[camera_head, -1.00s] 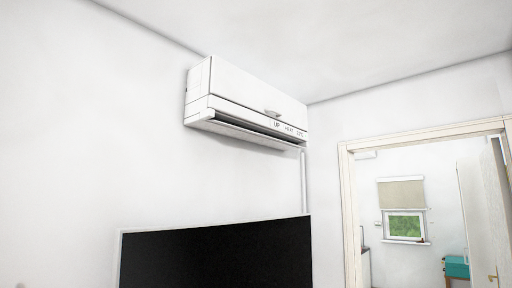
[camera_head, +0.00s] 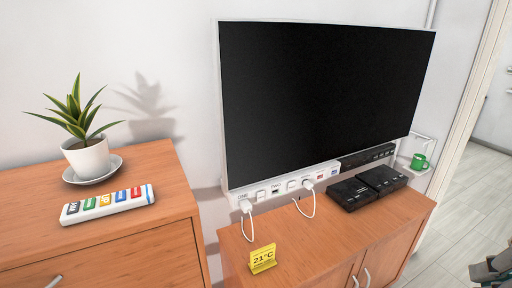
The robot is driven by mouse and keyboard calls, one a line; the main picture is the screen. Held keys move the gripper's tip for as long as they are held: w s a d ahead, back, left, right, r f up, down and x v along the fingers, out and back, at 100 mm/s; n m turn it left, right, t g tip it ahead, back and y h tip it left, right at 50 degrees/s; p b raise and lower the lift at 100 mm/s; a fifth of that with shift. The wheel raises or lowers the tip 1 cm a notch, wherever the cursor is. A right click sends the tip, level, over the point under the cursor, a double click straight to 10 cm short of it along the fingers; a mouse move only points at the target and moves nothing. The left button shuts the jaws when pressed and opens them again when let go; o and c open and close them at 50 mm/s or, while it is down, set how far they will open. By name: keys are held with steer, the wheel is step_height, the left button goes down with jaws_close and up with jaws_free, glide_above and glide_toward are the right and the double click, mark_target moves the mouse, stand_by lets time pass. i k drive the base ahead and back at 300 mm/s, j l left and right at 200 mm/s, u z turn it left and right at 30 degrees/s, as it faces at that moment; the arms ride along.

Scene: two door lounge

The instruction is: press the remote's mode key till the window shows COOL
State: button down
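The remote (camera_head: 106,205) is a white handset lying flat on the left wooden cabinet, in front of a potted plant. It carries a row of coloured keys: black, green, yellow, blue and red. The key labels are too small to read surely. The air conditioner with its window is out of view now. A grey mechanical part, seemingly of my gripper (camera_head: 491,268), shows at the lower right edge, cut off by the frame. It is far from the remote, and its fingers cannot be made out clearly.
The plant (camera_head: 88,155) stands on a saucer behind the remote. A lower cabinet (camera_head: 335,245) to the right bears a yellow 21°C card (camera_head: 262,259), black boxes (camera_head: 368,187) and white cables. A large television (camera_head: 325,100) hangs above. Floor (camera_head: 462,215) is clear at right.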

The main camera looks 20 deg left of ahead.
mark_target(121, 196)
steer(key=u, duration=1.75)
steer(key=l+z, duration=0.1)
steer(key=z, duration=0.15)
